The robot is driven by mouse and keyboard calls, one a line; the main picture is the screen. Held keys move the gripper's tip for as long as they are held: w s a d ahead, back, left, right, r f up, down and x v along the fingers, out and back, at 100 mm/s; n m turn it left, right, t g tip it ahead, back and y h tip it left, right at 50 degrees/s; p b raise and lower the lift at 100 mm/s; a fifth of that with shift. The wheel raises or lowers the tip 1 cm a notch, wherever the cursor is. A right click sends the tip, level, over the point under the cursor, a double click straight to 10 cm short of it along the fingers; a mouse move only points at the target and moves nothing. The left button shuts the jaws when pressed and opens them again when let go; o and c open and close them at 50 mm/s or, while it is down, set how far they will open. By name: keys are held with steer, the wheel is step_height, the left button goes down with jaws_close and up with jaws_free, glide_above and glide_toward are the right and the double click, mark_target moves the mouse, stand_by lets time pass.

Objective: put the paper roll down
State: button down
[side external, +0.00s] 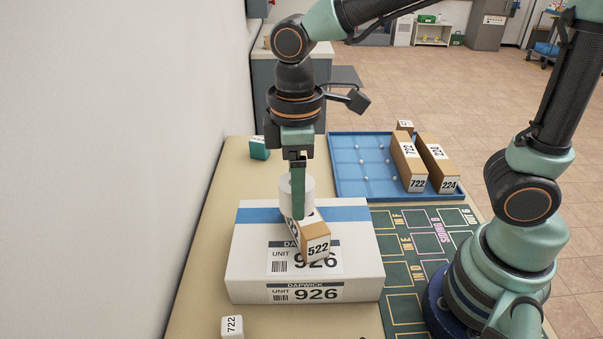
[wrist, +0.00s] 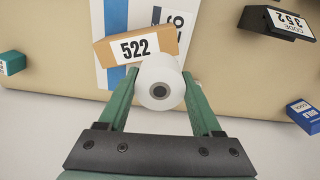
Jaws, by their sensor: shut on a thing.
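The paper roll (side external: 297,188) is white and stands between the fingers of my gripper (side external: 298,205). In the wrist view the roll (wrist: 160,80) shows its end with a dark core, and the two green fingers of my gripper (wrist: 158,100) are closed on its sides. In the side view the roll is over the back part of a large white box, near its blue stripe. One finger partly hides it. I cannot tell whether its lower end touches the box.
The white box (side external: 253,262) marked 926 carries a brown 522 box (side external: 314,247) right beside the roll. A blue tray (side external: 350,180) holds brown boxes marked 722 (side external: 408,165) and 224 (side external: 440,167). A teal block (side external: 259,149) and a white 722 block (side external: 232,327) stand on the table.

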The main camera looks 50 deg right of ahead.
steer(key=w+d+m, duration=0.2)
steer(key=d+m, duration=0.3)
steer(key=d, duration=0.2)
steer(key=w+d+f+m, duration=0.1)
steer(key=d+m, duration=0.3)
steer(key=d, duration=0.4)
steer(key=shift+w+m, duration=0.4)
steer(key=shift+w, duration=0.35)
steer(key=r+m, duration=0.2)
steer(key=m, duration=0.7)
glide_above(374, 153)
step_height(374, 153, down, 20)
steer(key=shift+r, duration=0.25)
steer(key=shift+f, duration=0.2)
